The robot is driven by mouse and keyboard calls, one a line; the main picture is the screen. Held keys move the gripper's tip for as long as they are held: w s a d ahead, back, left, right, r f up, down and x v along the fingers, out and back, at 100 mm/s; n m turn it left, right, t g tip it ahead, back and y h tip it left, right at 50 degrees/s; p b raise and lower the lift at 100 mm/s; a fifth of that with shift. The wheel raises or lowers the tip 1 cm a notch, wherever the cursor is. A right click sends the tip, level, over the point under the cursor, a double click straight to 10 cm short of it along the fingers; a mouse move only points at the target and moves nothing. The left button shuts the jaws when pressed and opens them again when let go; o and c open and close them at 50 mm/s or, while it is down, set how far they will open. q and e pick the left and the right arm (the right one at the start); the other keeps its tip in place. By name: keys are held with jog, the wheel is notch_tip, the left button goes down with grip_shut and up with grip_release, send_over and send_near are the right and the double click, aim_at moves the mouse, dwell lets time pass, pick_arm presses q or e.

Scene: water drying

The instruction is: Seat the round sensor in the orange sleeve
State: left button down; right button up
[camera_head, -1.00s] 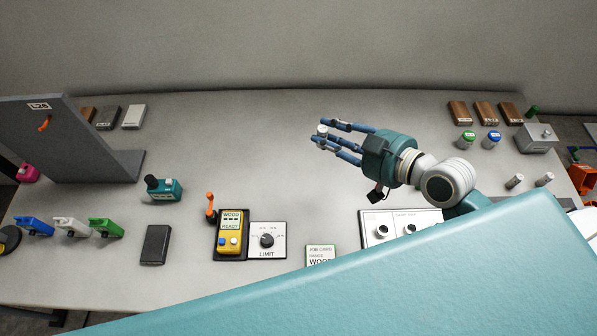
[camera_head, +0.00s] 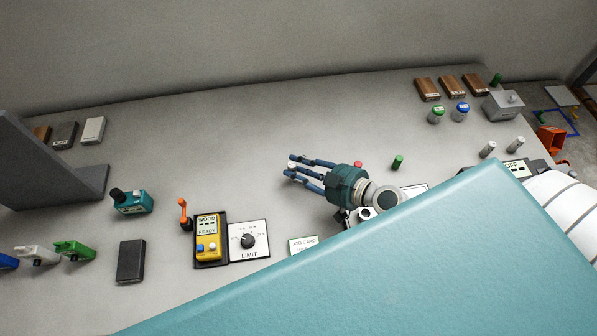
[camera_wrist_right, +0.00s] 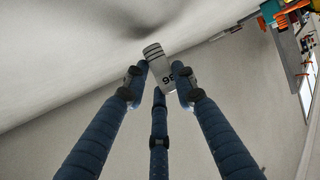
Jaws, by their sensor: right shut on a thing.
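My right gripper (camera_head: 291,170) is over the middle of the table, its blue fingers pointing left. It is shut on a small light grey cylinder (camera_head: 292,164), which seems to be the round sensor. In the right wrist view the cylinder (camera_wrist_right: 157,62) sits between the fingertips, with dark bands at its far end and a printed label. My left gripper is not in view.
A LIMIT dial (camera_head: 249,240) stands right of the meter, and a job card (camera_head: 303,244) lies further right. A teal device (camera_head: 131,202) and a dark block (camera_head: 131,261) are on the left. A grey panel (camera_head: 40,165) stands at far left. The back middle of the table is clear.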

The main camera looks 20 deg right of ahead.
jog(key=shift+f, duration=0.65)
jog(key=shift+f+b, duration=0.2)
jog(key=shift+b, duration=0.1)
jog(key=o, duration=0.8)
jog(key=shift+r, duration=0.15)
